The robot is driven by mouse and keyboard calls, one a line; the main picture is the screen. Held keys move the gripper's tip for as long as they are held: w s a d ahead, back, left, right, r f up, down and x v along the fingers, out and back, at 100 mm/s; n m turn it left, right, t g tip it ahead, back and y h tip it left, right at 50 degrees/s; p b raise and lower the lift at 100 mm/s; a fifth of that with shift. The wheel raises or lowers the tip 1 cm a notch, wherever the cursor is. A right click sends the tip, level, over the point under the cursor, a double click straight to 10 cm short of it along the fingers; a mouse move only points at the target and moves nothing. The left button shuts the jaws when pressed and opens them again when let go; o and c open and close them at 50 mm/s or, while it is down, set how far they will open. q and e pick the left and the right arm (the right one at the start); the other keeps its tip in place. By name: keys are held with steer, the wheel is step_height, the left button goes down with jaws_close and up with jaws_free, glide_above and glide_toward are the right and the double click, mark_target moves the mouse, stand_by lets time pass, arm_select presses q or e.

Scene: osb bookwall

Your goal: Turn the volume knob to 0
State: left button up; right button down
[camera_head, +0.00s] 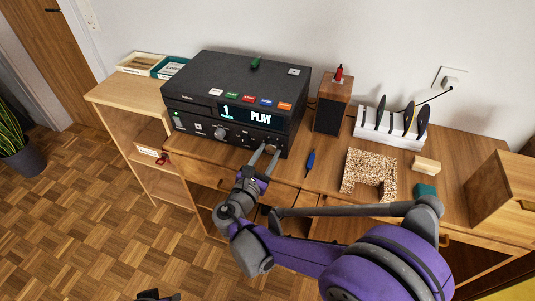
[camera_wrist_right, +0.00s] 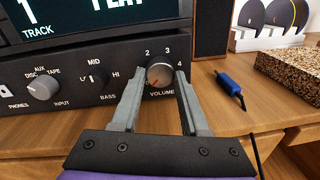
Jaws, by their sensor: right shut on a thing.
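The volume knob (camera_wrist_right: 159,73) is a round grey knob at the right end of the black player's (camera_head: 225,100) front. Numerals 2, 3 and 4 show around its top and right; the lower numerals are hidden. A small reddish mark shows low on the knob's face. My right gripper (camera_wrist_right: 158,82) has one finger on each side of the knob and is shut on it; in the head view the gripper (camera_head: 265,149) reaches the player's lower right front. A dark part at the bottom edge seems to be my left gripper (camera_head: 157,296), mostly cut off.
The player stands on a wooden desk. A blue pen-like tool (camera_head: 310,162) and a speckled block (camera_head: 368,174) lie to the right. A speaker (camera_head: 332,103) and a white rack (camera_head: 389,130) stand behind. Bass (camera_wrist_right: 96,76) and input knobs (camera_wrist_right: 43,87) sit left of the volume knob.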

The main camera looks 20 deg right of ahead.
stand_by(0.4)
steer(key=shift+c, duration=2)
jaws_free()
steer(key=v, duration=1)
steer(key=shift+s+a, duration=0.2)
steer(key=shift+s, duration=0.15)
